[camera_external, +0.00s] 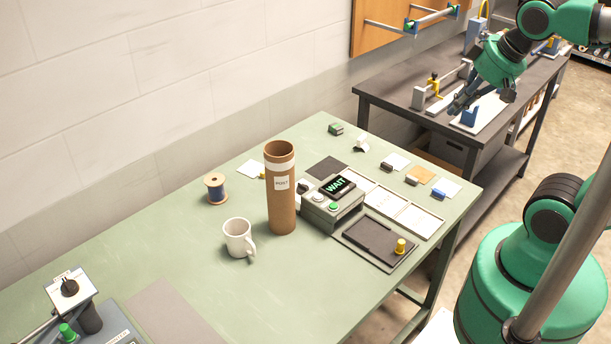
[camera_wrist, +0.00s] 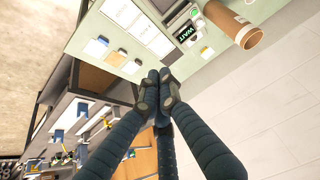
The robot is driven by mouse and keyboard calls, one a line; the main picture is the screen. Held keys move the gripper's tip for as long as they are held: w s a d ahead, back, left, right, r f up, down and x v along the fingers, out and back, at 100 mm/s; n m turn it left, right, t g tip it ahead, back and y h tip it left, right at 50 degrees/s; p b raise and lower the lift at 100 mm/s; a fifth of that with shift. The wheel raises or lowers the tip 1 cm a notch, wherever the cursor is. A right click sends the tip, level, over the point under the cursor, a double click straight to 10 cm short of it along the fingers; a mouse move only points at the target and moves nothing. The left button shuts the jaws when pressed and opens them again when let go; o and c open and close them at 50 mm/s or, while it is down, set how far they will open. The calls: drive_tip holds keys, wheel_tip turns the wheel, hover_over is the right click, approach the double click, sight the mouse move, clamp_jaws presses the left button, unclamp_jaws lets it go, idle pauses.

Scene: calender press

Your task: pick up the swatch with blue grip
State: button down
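The swatch with blue grip (camera_external: 449,187) is a pale square lying near the right edge of the green table, with its small blue grip (camera_external: 438,194) at its near-left side. In the wrist view the swatch (camera_wrist: 95,48) is at upper left, its blue grip (camera_wrist: 102,40) on the table side. My gripper (camera_external: 459,104) is raised over the dark bench behind the table, apart from the swatch. In the wrist view my gripper's fingertips (camera_wrist: 160,76) are drawn together, with nothing visible between them.
An orange swatch (camera_external: 422,172) and a white swatch (camera_external: 398,161), both with dark grips, lie nearby. A white tray (camera_external: 425,221), a WAIT box (camera_external: 320,211), a cardboard tube (camera_external: 281,190) and a mug (camera_external: 237,238) stand on the table. The dark bench (camera_external: 389,87) holds fixtures.

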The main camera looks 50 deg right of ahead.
drive_tip(key=c, duration=1.7)
unclamp_jaws()
drive_tip(key=shift+c, duration=0.2)
drive_tip(key=w+d+f+m+p, duration=0.1)
drive_tip(key=w+d+f+m, duration=0.15)
drive_tip(key=f+m, duration=0.35)
drive_tip(key=w+d+f+m+g+p, duration=0.1)
drive_tip(key=w+d+f+m, duration=0.1)
drive_tip(key=d+f+m, duration=0.35)
drive_tip(key=w+d+f+m+p, duration=0.1)
drive_tip(key=w+f+m, duration=0.2)
drive_tip(key=m, duration=0.5)
drive_tip(key=s+d+f+m, duration=0.2)
drive_tip(key=d+f+m, duration=0.3)
drive_tip(key=m, duration=0.3)
drive_tip(key=s+d+f+m+g+p, duration=0.1)
drive_tip(key=s+d+f+m, duration=0.1)
drive_tip(key=d+f+m, duration=0.3)
wheel_tip(320, 180, down, 3)
drive_tip(key=m, duration=0.3)
drive_tip(key=shift+s, duration=0.2)
